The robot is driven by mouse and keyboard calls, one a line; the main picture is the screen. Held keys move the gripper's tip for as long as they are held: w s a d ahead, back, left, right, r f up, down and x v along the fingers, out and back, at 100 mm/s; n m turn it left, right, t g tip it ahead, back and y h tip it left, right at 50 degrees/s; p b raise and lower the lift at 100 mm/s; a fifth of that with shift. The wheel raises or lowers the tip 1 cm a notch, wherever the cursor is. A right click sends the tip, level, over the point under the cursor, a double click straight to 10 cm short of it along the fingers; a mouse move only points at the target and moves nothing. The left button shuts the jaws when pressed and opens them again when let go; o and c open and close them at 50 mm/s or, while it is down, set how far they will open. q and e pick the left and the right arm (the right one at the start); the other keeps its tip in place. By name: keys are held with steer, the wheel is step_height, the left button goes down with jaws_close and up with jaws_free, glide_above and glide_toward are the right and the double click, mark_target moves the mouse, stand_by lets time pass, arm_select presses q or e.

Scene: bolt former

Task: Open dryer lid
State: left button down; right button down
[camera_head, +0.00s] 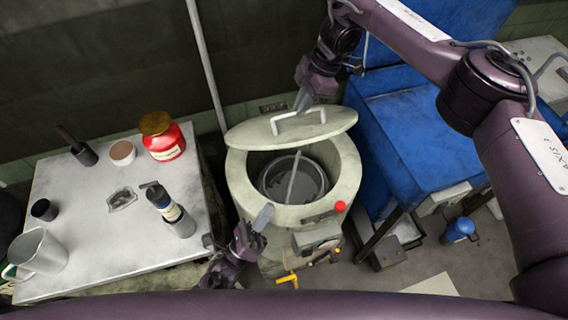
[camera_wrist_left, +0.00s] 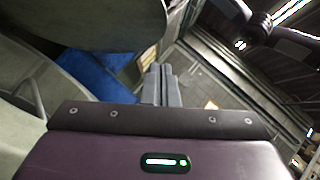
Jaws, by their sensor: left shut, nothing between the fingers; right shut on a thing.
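The dryer (camera_head: 347,165) is a pale round tub in the middle of the head view, with a metal drum (camera_head: 312,180) visible inside. Its lid (camera_head: 245,134) is lifted off the front of the opening and tilted up at the back. My right gripper (camera_head: 303,101) is shut on the lid's white handle (camera_head: 322,109). My left gripper (camera_head: 264,214) is shut and empty by the dryer's front left rim. In the left wrist view its closed fingers (camera_wrist_left: 162,85) show, with the lid's dark underside (camera_wrist_left: 90,20) above left.
A grey table (camera_head: 85,225) on the left holds a red jar (camera_head: 165,139), a bottle (camera_head: 163,202), a metal mug (camera_head: 38,252) and small items. A blue machine (camera_head: 420,130) stands close on the right. A red button (camera_head: 340,206) sits on the dryer's front.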

steer(key=shift+w+f, duration=0.15)
steer(key=shift+w, duration=0.1)
arm_select(q)
steer(key=w+d+r, duration=0.4)
steer(key=w+r, duration=0.4)
steer(key=r, duration=0.1)
steer(key=shift+w+d+r+h, duration=0.15)
steer(key=shift+d+r+h, duration=0.15)
steer(key=shift+d+r, duration=0.1)
